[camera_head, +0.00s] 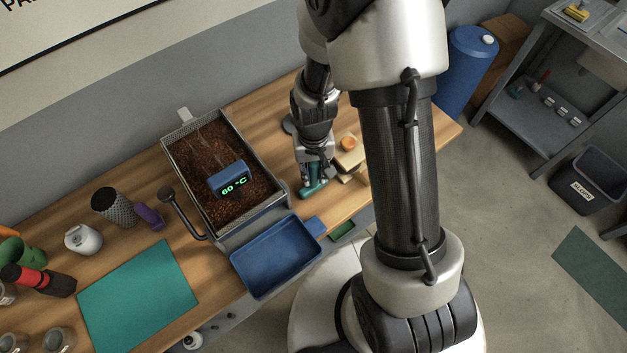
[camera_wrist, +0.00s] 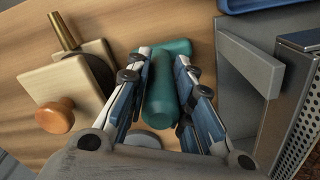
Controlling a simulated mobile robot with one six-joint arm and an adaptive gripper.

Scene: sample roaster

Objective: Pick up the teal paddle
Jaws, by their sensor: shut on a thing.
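The teal paddle (camera_wrist: 162,88) lies between the two fingers of my gripper (camera_wrist: 160,80) in the wrist view. Its rounded handle runs between the fingers and its wider end (camera_wrist: 172,47) shows beyond the fingertips. My gripper is shut on it. In the head view, the teal paddle (camera_head: 313,189) shows at the lower end of my gripper (camera_head: 314,175), at the wooden table's surface, right of the roaster. I cannot tell whether the paddle is touching the table. Part of it is hidden by the fingers.
A roaster tray (camera_head: 281,190) of brown grounds with a 60 °C display (camera_head: 233,188) stands left of my gripper. A blue tray (camera_head: 262,280) is in front. A wooden piece with a round knob (camera_head: 348,143) sits close on the right. A teal mat (camera_head: 137,295) lies at left.

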